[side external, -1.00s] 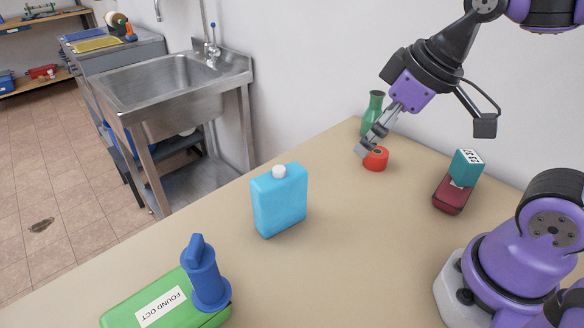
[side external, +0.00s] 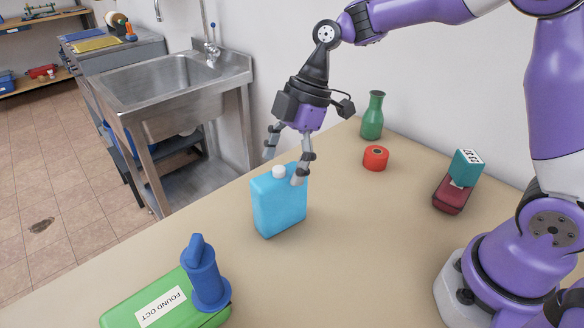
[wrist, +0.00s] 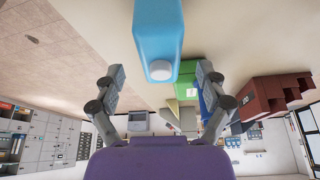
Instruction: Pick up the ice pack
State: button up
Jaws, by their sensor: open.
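The ice pack (side external: 279,208) is a light blue, flat bottle shape with a white cap, standing upright on the table. It also shows in the wrist view (wrist: 158,30), at the top centre, with its cap toward the gripper. My gripper (side external: 284,170) is open and points down at the top of the ice pack. In the side view one finger overlaps the pack's upper right edge and the other is to the left of the cap. In the wrist view the two fingers are spread to either side of the pack, with nothing held. I cannot tell whether a finger touches it.
A green case (side external: 128,305) with a label and a blue stamp-like object (side external: 205,278) are at the front left. A green bottle (side external: 372,117), a red roll (side external: 375,158) and a dark red item with a teal block (side external: 465,167) are at the right. A steel sink (side external: 175,85) stands behind the table.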

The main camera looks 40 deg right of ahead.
aim_at(276, 187)
jog(key=x, duration=0.5)
grip_shut()
jog(key=shift+d, duration=0.1)
jog(key=shift+s+r, duration=0.1)
